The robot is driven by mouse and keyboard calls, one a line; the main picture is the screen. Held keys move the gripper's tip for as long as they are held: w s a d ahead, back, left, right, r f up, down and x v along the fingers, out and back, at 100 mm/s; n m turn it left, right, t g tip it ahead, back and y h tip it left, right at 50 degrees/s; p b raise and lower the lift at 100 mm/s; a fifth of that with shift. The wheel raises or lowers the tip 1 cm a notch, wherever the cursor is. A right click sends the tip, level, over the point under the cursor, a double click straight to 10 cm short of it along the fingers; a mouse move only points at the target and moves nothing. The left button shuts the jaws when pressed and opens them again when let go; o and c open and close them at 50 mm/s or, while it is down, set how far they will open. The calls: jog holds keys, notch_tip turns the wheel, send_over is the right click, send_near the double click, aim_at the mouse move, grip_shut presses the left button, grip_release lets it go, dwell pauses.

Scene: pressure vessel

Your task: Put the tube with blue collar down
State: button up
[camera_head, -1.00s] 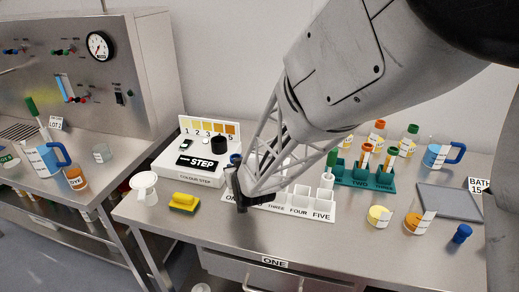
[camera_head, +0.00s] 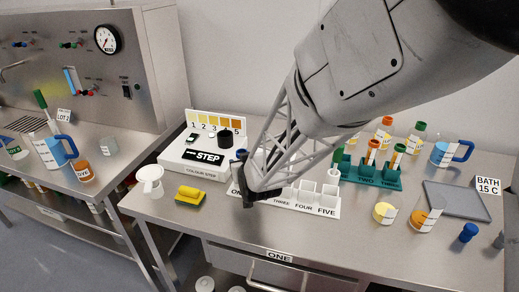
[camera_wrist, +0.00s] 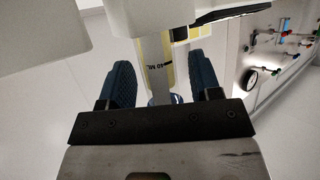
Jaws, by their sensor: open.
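The tube with blue collar (camera_wrist: 154,62) shows in the wrist view between the two dark blue finger pads of my gripper (camera_wrist: 163,80). The pads stand apart, with gaps on both sides of the tube. Its blue collar (camera_wrist: 166,99) is partly hidden by the gripper's dark front bar. In the head view a bit of blue (camera_head: 241,154) shows just above my gripper (camera_head: 248,192), at the left end of the white numbered rack (camera_head: 300,204). My arm hides most of the tube and that end of the rack, so I cannot tell how the tube is seated.
The colour step stand (camera_head: 193,168) is left of my gripper, with a yellow sponge (camera_head: 190,195) in front. A teal rack (camera_head: 362,182) with tubes stands behind right. Beakers and a grey bath plate (camera_head: 458,200) are at the right. The bench front below the rack is clear.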

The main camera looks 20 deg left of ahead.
jog(key=v, duration=1.1)
jog(key=shift+s+d, duration=0.25)
jog(key=shift+r, duration=0.1)
dwell(0.7)
jog(key=s+d+r+m+g+h, duration=0.2)
jog(key=d+r+h, duration=0.1)
jog(key=d, duration=0.8)
jog(key=s+d+r+m+g+h, duration=0.1)
jog(key=s+d+r+m+h, duration=0.15)
jog(key=d, duration=0.95)
jog(key=s+d+r+m+g+h, duration=0.1)
jog(key=s+d+r+g, duration=0.1)
jog(key=s+d, duration=0.5)
jog(key=s+d+r+m+g+h, duration=0.1)
jog(key=s+d+r+g, duration=0.1)
jog(key=s+d, duration=0.6)
jog(key=shift+s+m+g, duration=0.35)
jog(key=shift+s+g, duration=0.05)
jog(key=shift+g, duration=0.3)
